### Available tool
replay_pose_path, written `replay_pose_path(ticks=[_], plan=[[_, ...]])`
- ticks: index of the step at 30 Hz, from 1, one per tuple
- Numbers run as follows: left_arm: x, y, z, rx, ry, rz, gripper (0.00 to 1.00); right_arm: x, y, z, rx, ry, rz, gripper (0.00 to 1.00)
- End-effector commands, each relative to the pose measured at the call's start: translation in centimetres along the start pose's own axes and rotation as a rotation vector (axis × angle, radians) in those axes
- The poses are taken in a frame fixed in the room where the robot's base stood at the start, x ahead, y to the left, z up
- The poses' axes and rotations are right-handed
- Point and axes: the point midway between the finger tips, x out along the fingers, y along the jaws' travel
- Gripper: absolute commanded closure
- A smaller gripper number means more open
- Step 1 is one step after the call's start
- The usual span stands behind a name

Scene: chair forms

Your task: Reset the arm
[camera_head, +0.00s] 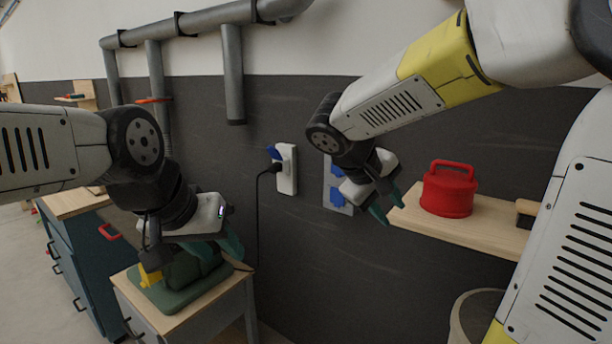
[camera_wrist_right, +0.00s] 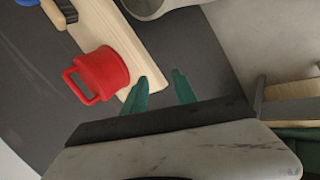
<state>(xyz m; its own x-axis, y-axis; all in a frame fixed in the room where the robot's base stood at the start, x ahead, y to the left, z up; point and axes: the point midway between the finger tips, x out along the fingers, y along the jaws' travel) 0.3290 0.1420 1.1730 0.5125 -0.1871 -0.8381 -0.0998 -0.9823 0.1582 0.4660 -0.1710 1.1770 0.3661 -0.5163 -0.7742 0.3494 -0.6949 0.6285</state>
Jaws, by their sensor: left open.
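My right gripper (camera_head: 388,205) hangs in front of the dark wall, left of the shelf with the red container. Its teal fingers are apart with nothing between them, as the right wrist view (camera_wrist_right: 162,88) also shows. My left gripper (camera_head: 220,248) is at the lower left, over or in front of a green device with a yellow part on a small cabinet. Its teal fingers are open and partly hidden by its own body. I cannot tell whether it touches the green device.
The red container (camera_head: 447,193) stands on a wooden shelf (camera_head: 408,220); it also shows in the right wrist view (camera_wrist_right: 102,72). The green device (camera_head: 182,290) rests on the small cabinet (camera_head: 240,305). A plugged socket (camera_head: 287,175) and blue sockets (camera_head: 337,198) are on the wall. A bin (camera_head: 462,325) stands below.

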Motion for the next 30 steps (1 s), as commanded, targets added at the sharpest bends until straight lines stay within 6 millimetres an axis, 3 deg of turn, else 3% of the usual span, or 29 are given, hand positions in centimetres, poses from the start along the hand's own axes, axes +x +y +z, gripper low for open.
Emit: replay_pose_path(ticks=[1,3,6,9,18,30], plan=[[0.0,0.0,0.0,0.0,0.0,0.0,0.59,0.0,-0.4,2.6,0.063,0.004,-0.093,0.66],[0.0,0.0,0.0,0.0,0.0,0.0,0.59,-0.3,-1.8,5.2,0.142,0.025,-0.225,0.66],[0.0,0.0,0.0,0.0,0.0,0.0,0.59,-1.5,-3.8,8.0,0.266,0.082,-0.391,0.66],[0.0,0.0,0.0,0.0,0.0,0.0,0.59,-3.1,-5.4,9.6,0.391,0.162,-0.516,0.66],[0.0,0.0,0.0,0.0,0.0,0.0,0.59,-6.0,-7.0,10.5,0.605,0.327,-0.666,0.66],[0.0,0.0,0.0,0.0,0.0,0.0,0.59,-6.1,-7.0,10.5,0.611,0.332,-0.67,0.66]])
